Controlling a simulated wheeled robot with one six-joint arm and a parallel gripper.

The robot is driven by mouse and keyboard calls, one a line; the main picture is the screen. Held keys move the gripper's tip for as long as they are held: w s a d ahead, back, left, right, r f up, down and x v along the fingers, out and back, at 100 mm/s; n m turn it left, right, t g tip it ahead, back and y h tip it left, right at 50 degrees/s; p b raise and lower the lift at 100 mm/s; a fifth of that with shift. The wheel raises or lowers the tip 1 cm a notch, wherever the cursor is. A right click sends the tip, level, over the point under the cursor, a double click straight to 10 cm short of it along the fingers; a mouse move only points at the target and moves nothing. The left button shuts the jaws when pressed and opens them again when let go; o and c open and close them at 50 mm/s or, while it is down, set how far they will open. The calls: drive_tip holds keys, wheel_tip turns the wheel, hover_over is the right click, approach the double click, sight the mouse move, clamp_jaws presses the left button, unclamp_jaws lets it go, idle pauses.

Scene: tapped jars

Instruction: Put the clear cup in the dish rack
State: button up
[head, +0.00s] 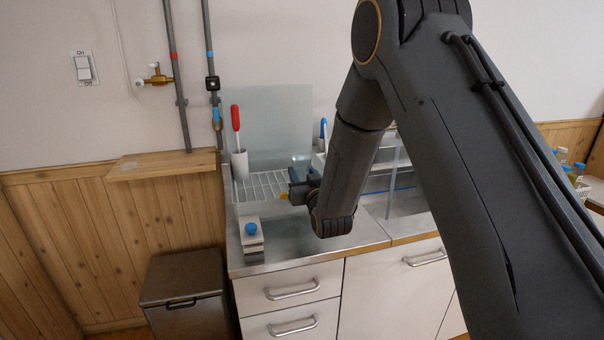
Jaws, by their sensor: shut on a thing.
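The white wire dish rack (259,186) stands on the steel counter, left of my arm. My gripper (291,184) is over the right part of the rack, seen small and dark at the end of my arm. It is shut on the clear cup (301,160), a pale bluish see-through shape just above and behind the jaws. My gripper and wrist hide the cup's lower part. I cannot tell whether the cup touches the rack.
A white holder (239,165) with a red-handled tool (235,118) stands at the rack's left. A small block with a blue knob (251,237) sits at the counter's front left. A blue-topped brush (323,130) is behind my arm. Pipes rise at the left wall.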

drive_tip(key=shift+f, duration=0.1)
drive_tip(key=shift+s+f+b, duration=0.15)
drive_tip(key=shift+f+b, duration=0.35)
drive_tip(key=shift+f, duration=0.15)
drive_tip(key=o, duration=1)
drive_tip(key=shift+d+f, duration=0.15)
drive_tip(key=shift+s, duration=0.1)
drive_tip(key=shift+a, duration=0.25)
drive_tip(key=shift+a+r+p, duration=0.15)
drive_tip(key=shift+r+p, duration=0.45)
drive_tip(key=v, duration=0.4)
drive_tip(key=b+v, duration=0.1)
drive_tip(key=v, duration=0.3)
drive_tip(key=b+v, duration=0.1)
drive_tip(key=v, duration=0.2)
drive_tip(key=shift+s+d+r, duration=0.3)
drive_tip(key=shift+d+r, duration=0.05)
drive_tip(key=shift+d, duration=0.05)
